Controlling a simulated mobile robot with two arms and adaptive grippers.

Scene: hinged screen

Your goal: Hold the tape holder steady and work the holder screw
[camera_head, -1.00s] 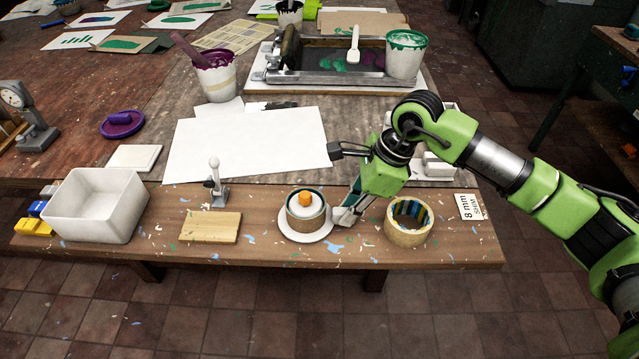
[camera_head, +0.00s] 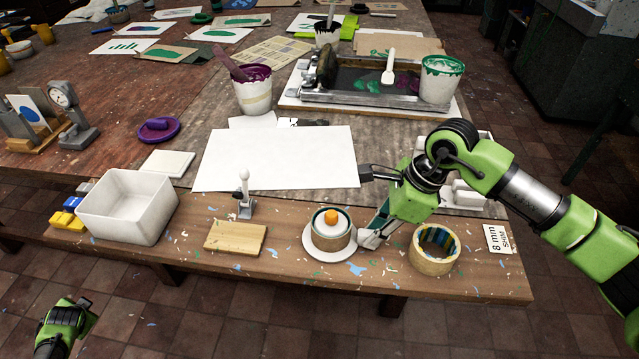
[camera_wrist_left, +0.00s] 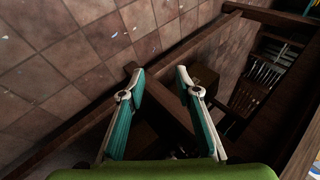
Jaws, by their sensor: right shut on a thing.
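The tape holder (camera_head: 331,249) stands on the front wooden ledge. It has a round white base, a brown tape ring with a dark green rim, and a white top. An orange knob, seemingly the holder screw (camera_head: 331,216), sits in the middle of the top. My right gripper (camera_head: 366,240) is shut on the holder's right side; its fingertips are partly hidden. My left gripper (camera_head: 84,312) is low at the left, in front of the ledge and far from the holder. The left wrist view shows its two fingers (camera_wrist_left: 160,80) apart with nothing between them.
A loose tape roll (camera_head: 436,249) and an "8 mm" card (camera_head: 497,239) lie right of the holder. A wooden block (camera_head: 235,238), a small lever stand (camera_head: 244,195) and a white bin (camera_head: 127,207) are to its left. White paper (camera_head: 275,157) lies behind.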

